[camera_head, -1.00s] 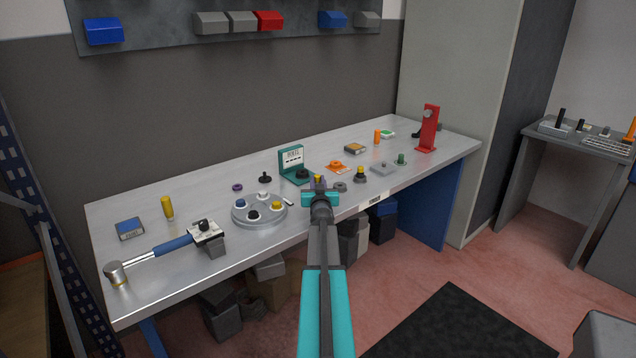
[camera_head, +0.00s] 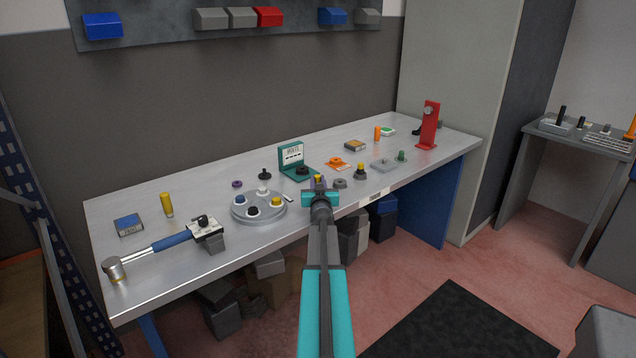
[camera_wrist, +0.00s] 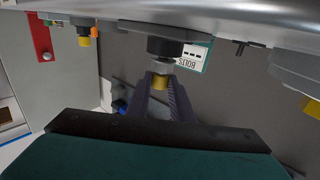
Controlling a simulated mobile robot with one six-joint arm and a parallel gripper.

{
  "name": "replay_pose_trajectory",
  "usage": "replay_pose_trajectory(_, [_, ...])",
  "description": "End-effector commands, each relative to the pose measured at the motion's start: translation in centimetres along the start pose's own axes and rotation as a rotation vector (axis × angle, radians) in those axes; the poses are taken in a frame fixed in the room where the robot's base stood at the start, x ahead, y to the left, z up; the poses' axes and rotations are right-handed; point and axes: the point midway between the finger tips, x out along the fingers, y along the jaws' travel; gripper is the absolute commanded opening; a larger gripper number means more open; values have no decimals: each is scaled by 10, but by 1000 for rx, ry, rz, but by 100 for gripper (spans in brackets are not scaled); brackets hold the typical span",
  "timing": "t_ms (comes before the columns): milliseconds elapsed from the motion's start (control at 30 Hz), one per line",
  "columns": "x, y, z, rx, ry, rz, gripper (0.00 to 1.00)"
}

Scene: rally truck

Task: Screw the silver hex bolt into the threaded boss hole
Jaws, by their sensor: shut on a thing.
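My gripper (camera_head: 318,186) is at the front middle of the bench, its dark purple fingers shut on a small piece. In the wrist view my gripper (camera_wrist: 161,92) holds a silver hex bolt (camera_wrist: 161,69) with a brass-yellow end between the fingers. The bolt's silver part lines up with a black round part (camera_wrist: 165,46) under a wider dark disc (camera_wrist: 140,29). The bolt seems to meet the black part, but I cannot tell whether they touch. The threaded hole itself is hidden. In the head view my gripper covers most of the bolt.
A round tray (camera_head: 239,214) of coloured knobs is to the left. A hammer-like tool (camera_head: 170,242) lies further left.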

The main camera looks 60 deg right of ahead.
Motion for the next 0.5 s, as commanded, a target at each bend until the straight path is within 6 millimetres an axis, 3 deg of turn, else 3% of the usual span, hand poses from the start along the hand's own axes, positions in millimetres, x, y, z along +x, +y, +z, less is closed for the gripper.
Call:
replay_pose_trajectory(33, [0,0,0,0,1,0,24])
replay_pose_trajectory(133, [0,0,0,0,1,0,41])
replay_pose_trajectory(167, [0,0,0,0,1,0,42])
replay_pose_trajectory(500, [-1,0,0,0,0,0,42])
